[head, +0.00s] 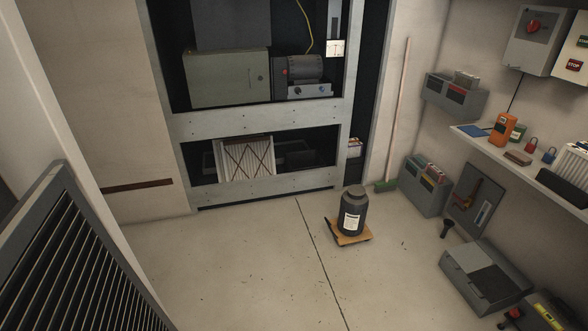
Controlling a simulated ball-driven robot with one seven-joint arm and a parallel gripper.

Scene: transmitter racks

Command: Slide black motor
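A dark motor (303,68) with a ribbed body and a reddish left end lies on its side in the rack's upper opening. It is right of a grey-green metal box (228,78). A black canister-like cylinder (353,208) with a white label stands upright on a small wooden board (349,238) on the floor. My gripper is not in view.
The grey rack frame (260,124) has a crossbar below the motor's bay. A pleated filter panel (245,158) sits in the lower opening. A broom (397,110) leans right of the rack. Cases (470,270) line the right wall. The middle floor is mostly clear; a louvred panel (75,250) stands left.

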